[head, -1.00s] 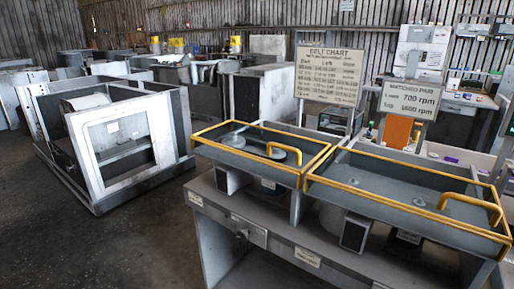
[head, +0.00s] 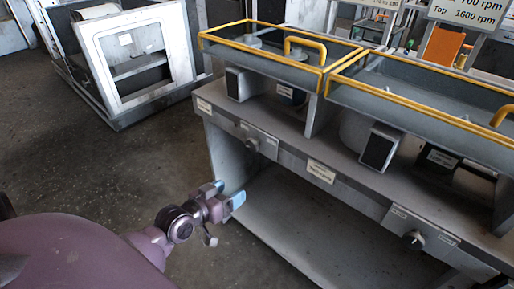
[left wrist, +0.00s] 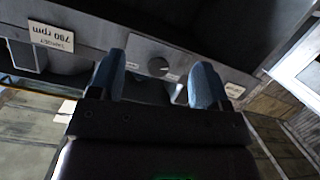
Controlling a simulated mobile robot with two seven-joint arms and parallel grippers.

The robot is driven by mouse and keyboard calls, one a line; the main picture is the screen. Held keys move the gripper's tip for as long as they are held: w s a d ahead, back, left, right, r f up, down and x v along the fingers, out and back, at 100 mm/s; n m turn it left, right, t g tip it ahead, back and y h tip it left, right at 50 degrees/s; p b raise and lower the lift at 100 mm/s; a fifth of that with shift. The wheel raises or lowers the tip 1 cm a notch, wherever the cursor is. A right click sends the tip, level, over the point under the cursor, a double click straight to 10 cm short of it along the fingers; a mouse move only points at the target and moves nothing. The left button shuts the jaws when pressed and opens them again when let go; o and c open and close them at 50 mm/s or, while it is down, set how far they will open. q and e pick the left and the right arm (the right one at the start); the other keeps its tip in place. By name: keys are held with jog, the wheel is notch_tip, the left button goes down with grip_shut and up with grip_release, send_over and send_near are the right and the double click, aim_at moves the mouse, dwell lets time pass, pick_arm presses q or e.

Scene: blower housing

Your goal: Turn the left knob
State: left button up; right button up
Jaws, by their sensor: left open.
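The left knob (head: 252,146) is a small round grey knob on the front panel of the bench, under the left yellow-railed tray. In the left wrist view the left knob (left wrist: 157,66) shows beyond the fingers, centred in the gap between them, with a light pointer mark. My left gripper (head: 229,193) is open and empty, with blue fingertips, and appears lower than the knob in the head view. It does not touch the knob. In the left wrist view its two fingers (left wrist: 158,82) are spread apart. My right gripper is not seen.
The right knob (head: 413,240) is on a second panel further right. A target label (left wrist: 53,37) reading 790 rpm shows upside down in the left wrist view. Two yellow-railed trays (head: 345,70) top the bench. A grey metal frame (head: 125,65) stands at back left; open floor lies before it.

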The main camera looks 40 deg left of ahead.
aim_at(249, 145)
pick_arm(q)
jog(key=shift+w+a+r+n+t, duration=1.4)
jog(key=shift+w+a+r+n, duration=0.75)
jog(key=shift+r, duration=1)
jog(key=shift+n, duration=0.25)
jog(key=w, duration=0.3)
jog(key=w+d, duration=0.1)
jog(key=w, duration=0.5)
jog(key=shift+d+f, duration=0.15)
jog(key=shift+d, duration=0.1)
jog(key=shift+w, duration=0.1)
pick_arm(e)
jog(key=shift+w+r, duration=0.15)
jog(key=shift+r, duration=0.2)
pick_arm(q)
jog(key=shift+c, duration=0.3)
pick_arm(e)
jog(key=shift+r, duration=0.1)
